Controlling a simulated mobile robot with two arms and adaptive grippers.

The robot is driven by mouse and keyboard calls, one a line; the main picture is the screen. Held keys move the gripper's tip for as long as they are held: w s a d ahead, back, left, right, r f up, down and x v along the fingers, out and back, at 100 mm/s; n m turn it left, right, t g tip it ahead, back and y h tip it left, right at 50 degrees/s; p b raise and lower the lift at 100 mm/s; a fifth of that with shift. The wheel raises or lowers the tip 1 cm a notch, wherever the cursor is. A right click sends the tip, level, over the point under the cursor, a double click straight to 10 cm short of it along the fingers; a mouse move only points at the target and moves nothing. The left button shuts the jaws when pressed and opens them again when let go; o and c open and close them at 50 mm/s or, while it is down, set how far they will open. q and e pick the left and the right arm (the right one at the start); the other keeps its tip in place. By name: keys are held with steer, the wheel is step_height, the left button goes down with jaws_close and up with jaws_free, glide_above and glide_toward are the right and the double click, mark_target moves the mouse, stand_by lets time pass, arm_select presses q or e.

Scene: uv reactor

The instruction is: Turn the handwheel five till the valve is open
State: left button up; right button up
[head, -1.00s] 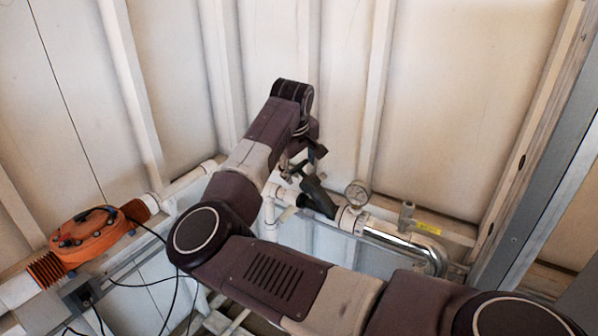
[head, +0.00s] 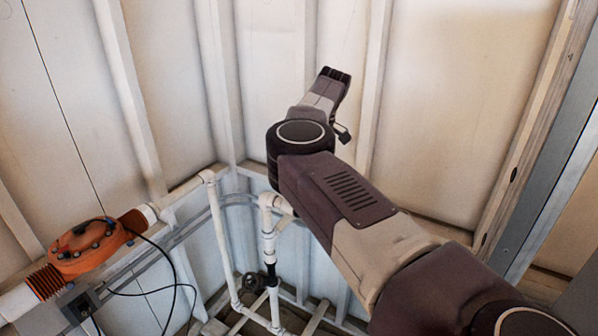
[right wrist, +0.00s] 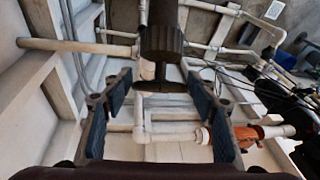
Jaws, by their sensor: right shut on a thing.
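A small dark round handwheel (head: 255,282) sits on a lower white pipe in the head view, apart from my arm. My left gripper is not in view.
An orange reactor body (head: 88,247) with cables stands at the left; it also shows in the wrist view (right wrist: 245,137). White pipes (head: 216,225) run up the corner. Pale ribbed walls (head: 180,70) enclose the space; a grey metal frame (head: 545,190) stands at the right.

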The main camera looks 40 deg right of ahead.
steer(key=shift+s+f+p, duration=0.1)
steer(key=shift+f+p, duration=0.05)
steer(key=shift+p, duration=0.2)
steer(key=shift+f+n+g+y, duration=0.1)
steer(key=shift+n+g+y, duration=0.2)
steer(key=shift+y, duration=0.1)
steer(key=o, duration=1.1)
steer(key=shift+o, duration=0.2)
steer(key=v, duration=1.2)
